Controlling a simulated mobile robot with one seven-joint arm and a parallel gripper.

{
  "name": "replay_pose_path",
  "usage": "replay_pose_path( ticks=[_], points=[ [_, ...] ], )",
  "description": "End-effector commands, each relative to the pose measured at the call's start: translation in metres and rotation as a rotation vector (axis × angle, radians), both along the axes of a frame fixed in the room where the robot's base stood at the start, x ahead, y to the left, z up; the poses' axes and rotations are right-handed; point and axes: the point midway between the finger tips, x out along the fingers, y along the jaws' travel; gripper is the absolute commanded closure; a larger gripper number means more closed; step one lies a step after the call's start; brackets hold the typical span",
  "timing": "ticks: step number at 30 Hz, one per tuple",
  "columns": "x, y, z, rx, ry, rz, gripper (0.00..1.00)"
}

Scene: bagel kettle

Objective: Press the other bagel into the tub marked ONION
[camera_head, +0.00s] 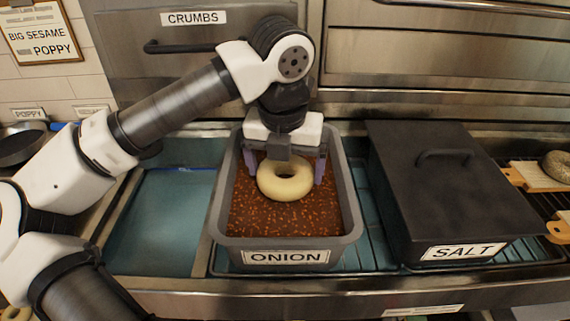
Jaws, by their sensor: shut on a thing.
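A pale, plain bagel (268,189) is in my gripper (286,172), which is shut on it with one finger on each side. The gripper points down inside the grey tub marked ONION (349,215). The tub holds reddish-brown onion bits (290,222). The bagel is tilted, with its hole facing the camera. I cannot tell whether its lower edge touches the onion bits. Part of the bagel's upper edge is hidden behind the gripper.
A black lidded box marked SALT (420,185) stands right of the tub. An empty blue-green bay (160,225) lies to its left. A seeded bagel (557,165) sits on a wooden board at far right. A drawer marked CRUMBS (190,55) is behind.

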Motion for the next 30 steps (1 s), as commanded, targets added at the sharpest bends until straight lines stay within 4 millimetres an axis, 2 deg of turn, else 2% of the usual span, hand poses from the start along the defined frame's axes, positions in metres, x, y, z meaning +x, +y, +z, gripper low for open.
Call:
replay_pose_path(
  ticks=[30],
  points=[
    [0.0001, 0.0, -0.008, 0.0, -0.001, 0.0, 0.31]
  ],
)
